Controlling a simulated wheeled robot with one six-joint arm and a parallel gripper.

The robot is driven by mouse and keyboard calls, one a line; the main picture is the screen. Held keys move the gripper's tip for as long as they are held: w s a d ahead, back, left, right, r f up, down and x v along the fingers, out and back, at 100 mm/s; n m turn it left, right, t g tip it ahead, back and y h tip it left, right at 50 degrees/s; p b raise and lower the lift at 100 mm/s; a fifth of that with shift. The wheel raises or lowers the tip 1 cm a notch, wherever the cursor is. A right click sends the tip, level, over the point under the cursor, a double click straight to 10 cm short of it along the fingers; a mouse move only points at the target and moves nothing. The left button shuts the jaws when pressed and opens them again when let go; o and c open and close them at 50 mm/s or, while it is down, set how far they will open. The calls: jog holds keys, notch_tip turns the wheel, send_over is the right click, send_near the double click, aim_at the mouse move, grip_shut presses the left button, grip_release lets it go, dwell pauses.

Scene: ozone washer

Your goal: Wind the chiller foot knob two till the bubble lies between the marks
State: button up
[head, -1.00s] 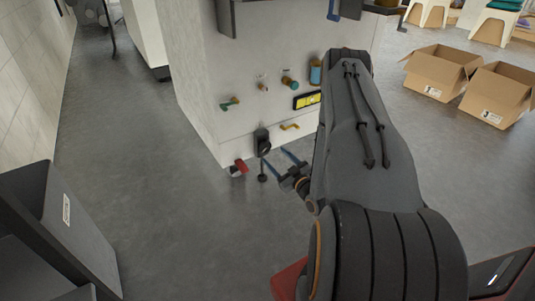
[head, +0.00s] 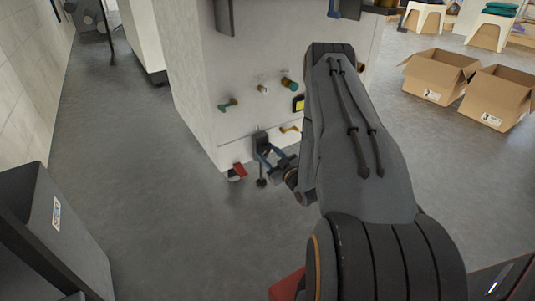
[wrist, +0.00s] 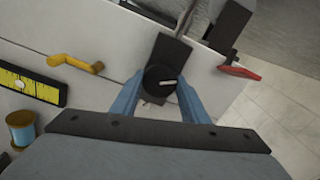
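A round black knob (wrist: 160,81) with a pale pointer line sits on a dark plate (wrist: 173,50) low on the white cabinet. My gripper (wrist: 160,78) has its two blue fingers astride the knob, one on each side, close to its rim. They look open; contact is not clear. In the head view my gripper (head: 268,152) is in front of the dark plate (head: 261,140). A yellow level (wrist: 29,86) in a black frame is at the left of the wrist view. My arm mostly covers the level (head: 298,104) in the head view.
A yellow handle (wrist: 76,63) and a blue-and-copper fitting (wrist: 21,127) are near the level. A red lever (wrist: 239,72) is right of the knob.

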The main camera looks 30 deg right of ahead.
jog(key=shift+c, duration=0.5)
jog(key=shift+m+p, duration=0.4)
jog(key=shift+p, duration=0.1)
jog(key=m+p, duration=0.3)
jog(key=shift+s+r, duration=0.1)
jog(key=m+p, duration=0.3)
jog(key=m, duration=0.1)
jog(key=shift+a, duration=0.1)
jog(key=m+p, duration=0.2)
jog(key=m, duration=0.3)
jog(key=m+p, duration=0.1)
jog(key=m, duration=0.3)
jog(key=shift+m+p, duration=0.35)
jog(key=shift+m, duration=0.05)
jog(key=shift+f, duration=0.2)
jog(key=o, duration=1.1)
